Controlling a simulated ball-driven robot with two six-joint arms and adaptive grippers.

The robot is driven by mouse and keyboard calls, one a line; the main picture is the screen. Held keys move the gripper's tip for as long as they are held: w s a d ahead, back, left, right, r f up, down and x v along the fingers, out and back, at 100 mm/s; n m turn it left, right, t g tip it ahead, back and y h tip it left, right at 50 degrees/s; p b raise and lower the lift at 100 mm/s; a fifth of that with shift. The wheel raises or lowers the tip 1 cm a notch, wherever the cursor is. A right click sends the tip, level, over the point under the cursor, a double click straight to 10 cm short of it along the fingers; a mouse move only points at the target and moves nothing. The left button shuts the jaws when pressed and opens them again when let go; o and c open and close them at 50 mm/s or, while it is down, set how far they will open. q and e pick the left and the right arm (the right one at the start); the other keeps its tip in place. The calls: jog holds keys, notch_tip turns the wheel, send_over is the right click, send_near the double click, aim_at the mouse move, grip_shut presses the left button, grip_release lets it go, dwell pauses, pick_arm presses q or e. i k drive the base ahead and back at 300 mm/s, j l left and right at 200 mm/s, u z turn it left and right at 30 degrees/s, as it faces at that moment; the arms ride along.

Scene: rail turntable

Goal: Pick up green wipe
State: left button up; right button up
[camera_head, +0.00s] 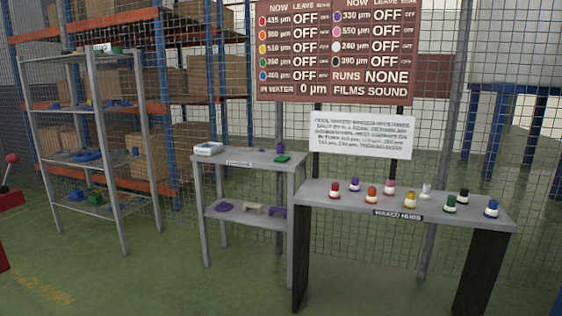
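A small flat green item (282,159), which looks like the green wipe, lies on the top of a grey two-level table (262,168), near its right front corner. A small purple upright object (280,147) stands just behind it. Neither of my grippers shows in the head view.
The grey table also bears a white box (208,149). Its lower shelf holds purple and beige items. At right, a long bench (340,204) carries several coloured hubs. A metal rack (120,180) stands at left. Green floor (190,285) in front is clear.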

aim_at(281, 159)
jog(key=i+j, duration=0.25)
jog(key=i, duration=0.25)
jog(key=i+j, duration=0.2)
jog(key=i, duration=0.25)
